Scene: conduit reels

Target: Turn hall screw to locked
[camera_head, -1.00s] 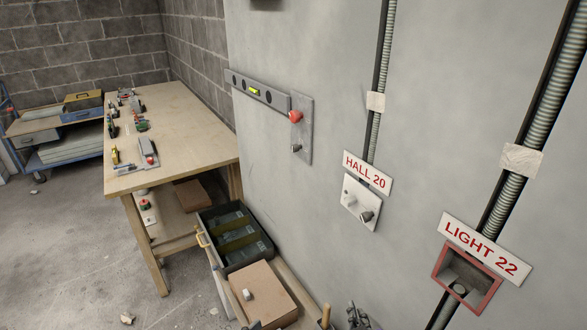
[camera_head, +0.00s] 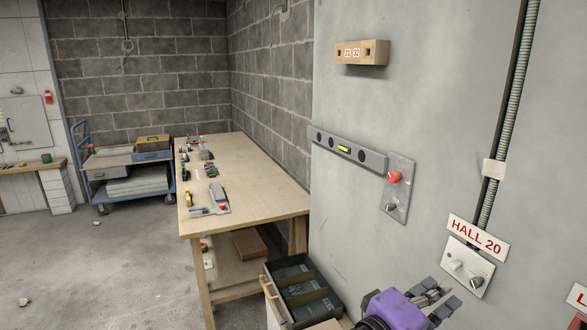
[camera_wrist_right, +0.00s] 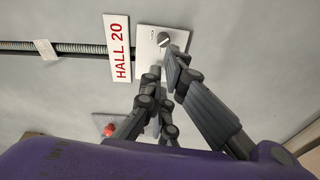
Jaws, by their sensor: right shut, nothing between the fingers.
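The hall plate (camera_head: 464,270) is white and fixed to the wall under the red-lettered HALL 20 sign (camera_head: 477,237). The hall screw (camera_head: 477,282) is a dark round head at the plate's lower right, beside a white knob (camera_head: 455,265). In the wrist view the slotted screw (camera_wrist_right: 163,39) shows just beyond the fingertips. My right gripper (camera_head: 441,293), with its purple body, is shut and empty, left of and below the plate in the head view. In the wrist view its fingertips (camera_wrist_right: 163,64) overlap the plate. I cannot tell if they touch it. My left gripper is not in view.
Open floor lies at the left.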

